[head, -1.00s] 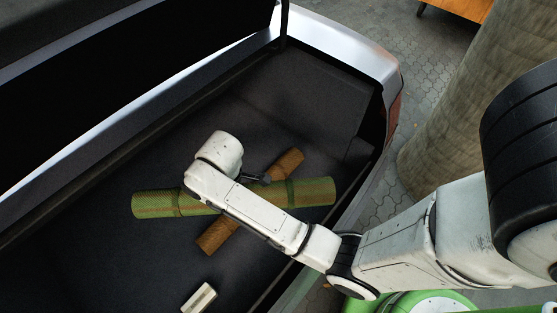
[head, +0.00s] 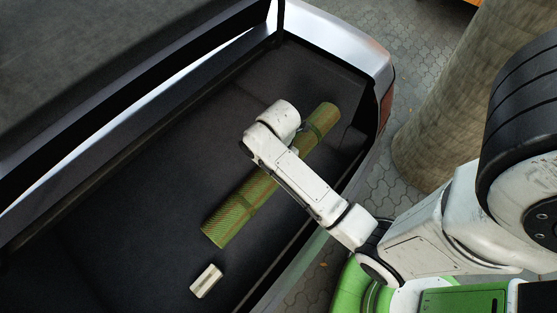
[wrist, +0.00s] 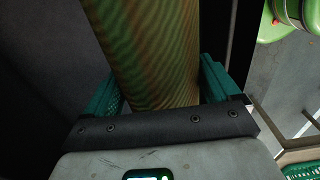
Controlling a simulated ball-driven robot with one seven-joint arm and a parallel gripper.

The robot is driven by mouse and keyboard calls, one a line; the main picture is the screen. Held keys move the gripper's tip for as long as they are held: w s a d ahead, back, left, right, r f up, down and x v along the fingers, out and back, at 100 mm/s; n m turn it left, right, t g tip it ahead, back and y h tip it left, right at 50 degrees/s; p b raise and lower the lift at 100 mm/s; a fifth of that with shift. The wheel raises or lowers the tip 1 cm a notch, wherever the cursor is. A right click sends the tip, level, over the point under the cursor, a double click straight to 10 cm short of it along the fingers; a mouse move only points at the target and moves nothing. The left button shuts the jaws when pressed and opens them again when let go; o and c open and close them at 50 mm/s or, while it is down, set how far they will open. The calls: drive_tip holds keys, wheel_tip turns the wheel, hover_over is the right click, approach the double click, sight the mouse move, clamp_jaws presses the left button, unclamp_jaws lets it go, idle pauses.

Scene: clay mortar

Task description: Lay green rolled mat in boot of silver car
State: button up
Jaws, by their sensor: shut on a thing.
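The green rolled mat (head: 240,207) with darker bands lies slantwise over the floor of the silver car's boot (head: 150,200), from near left to far right. My forearm and wrist cover its middle in the head view. In the wrist view the mat (wrist: 155,45) runs up between the two teal fingers of my gripper (wrist: 160,80), which is shut on it. The head view hides the fingers. I cannot tell whether the mat touches the boot floor.
A small pale block (head: 206,281) lies on the boot floor near the mat's near end. The silver car's rear corner (head: 365,60) and sill border the boot. A thick column (head: 450,100) stands outside to the right. Boot floor left of the mat is clear.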

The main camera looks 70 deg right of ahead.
wheel_tip(320, 180, down, 31)
drive_tip(key=b, duration=1.7)
drive_tip(key=shift+r, duration=0.1)
drive_tip(key=o, duration=1.2)
wheel_tip(320, 180, up, 11)
drive_tip(key=shift+f+p, duration=0.1)
drive_tip(key=shift+p, duration=0.8)
